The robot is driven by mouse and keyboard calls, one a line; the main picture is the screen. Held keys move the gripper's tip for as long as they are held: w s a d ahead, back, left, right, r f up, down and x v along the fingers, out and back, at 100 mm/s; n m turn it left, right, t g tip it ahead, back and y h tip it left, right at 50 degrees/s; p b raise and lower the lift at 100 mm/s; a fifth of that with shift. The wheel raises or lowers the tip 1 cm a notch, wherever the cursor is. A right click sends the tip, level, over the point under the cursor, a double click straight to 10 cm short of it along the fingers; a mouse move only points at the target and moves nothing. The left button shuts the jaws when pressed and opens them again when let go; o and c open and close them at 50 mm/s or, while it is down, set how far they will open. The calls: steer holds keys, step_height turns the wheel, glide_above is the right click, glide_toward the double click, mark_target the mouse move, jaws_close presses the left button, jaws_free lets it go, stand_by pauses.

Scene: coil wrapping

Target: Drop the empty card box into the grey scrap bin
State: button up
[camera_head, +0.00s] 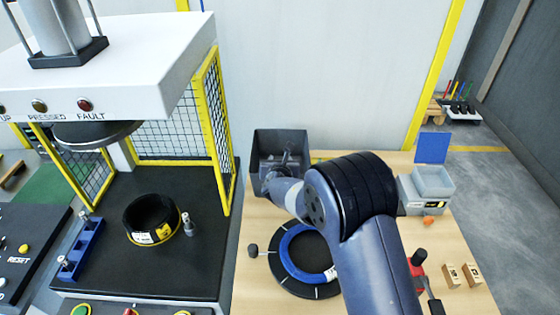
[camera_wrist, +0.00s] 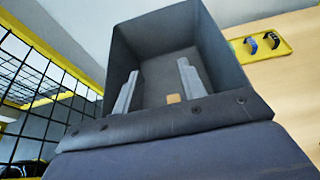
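The grey scrap bin (camera_head: 268,143) stands at the back left of the wooden table. Its open inside fills the middle of the wrist view (camera_wrist: 140,40). My gripper (camera_head: 287,160) is over the bin's mouth. Its two fingers (camera_wrist: 158,67) are spread apart with nothing between their tips. A small tan patch (camera_wrist: 173,98) shows low between the fingers, against the bin's inside; it looks like card, but most of it is hidden. Two small card-coloured boxes (camera_head: 452,275) (camera_head: 472,274) stand at the table's right; I cannot tell whether either is empty.
A blue ring on a black disc (camera_head: 290,276) lies mid-table, partly behind my arm. A red-and-black tool (camera_head: 418,262) and a grey container (camera_head: 432,182) are at the right. The press with its yellow mesh guard (camera_head: 214,120) stands close left of the bin.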

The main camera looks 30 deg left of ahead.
steer(key=shift+r, duration=0.15)
steer(key=b+v, duration=0.3)
steer(key=v, duration=0.9)
steer(key=shift+w, duration=0.1)
stand_by(0.5)
steer(key=p+x, duration=0.3)
steer(key=x, duration=0.9)
stand_by(0.4)
